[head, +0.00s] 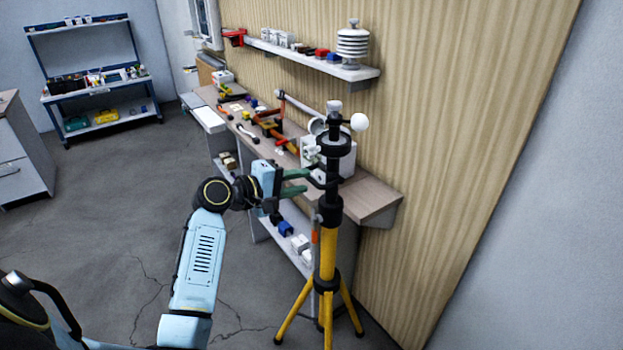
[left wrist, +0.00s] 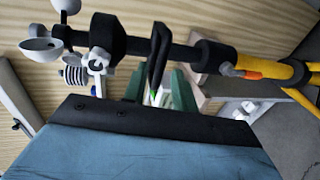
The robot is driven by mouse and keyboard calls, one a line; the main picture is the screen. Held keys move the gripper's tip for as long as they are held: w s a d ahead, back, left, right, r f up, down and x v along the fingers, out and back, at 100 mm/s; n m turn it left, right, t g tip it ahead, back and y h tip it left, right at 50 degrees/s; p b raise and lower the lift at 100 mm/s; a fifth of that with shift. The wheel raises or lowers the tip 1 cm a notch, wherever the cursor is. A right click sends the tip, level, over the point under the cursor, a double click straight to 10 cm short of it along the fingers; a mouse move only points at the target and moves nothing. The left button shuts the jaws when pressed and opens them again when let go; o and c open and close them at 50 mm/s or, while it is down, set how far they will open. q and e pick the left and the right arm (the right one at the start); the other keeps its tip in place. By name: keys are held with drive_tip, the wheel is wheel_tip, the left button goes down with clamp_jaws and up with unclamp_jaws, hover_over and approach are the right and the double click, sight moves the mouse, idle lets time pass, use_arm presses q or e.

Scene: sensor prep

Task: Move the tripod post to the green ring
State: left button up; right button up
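The tripod post (head: 331,200) stands upright on yellow legs, with a black upper part, white cups at its top and a black loop handle on its side. It also shows sideways in the left wrist view (left wrist: 190,52). My left gripper (head: 306,181) reaches the post from the left at handle height. Its green fingers (left wrist: 158,90) are apart, one on each side of the black loop handle (left wrist: 160,55), with a gap still showing. I cannot tell whether they touch it. My right gripper is not in view. I see no green ring on the floor.
A workbench (head: 370,198) with tools and boxes runs along the wooden wall, close behind the post. A wall shelf (head: 345,72) holds a white finned sensor. A blue-framed rack (head: 98,92) stands at the back left. The cracked grey floor (head: 110,200) on the left is clear.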

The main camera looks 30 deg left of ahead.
sight(311, 178)
use_arm(q)
drive_tip(key=shift+x, duration=1.95)
clamp_jaws()
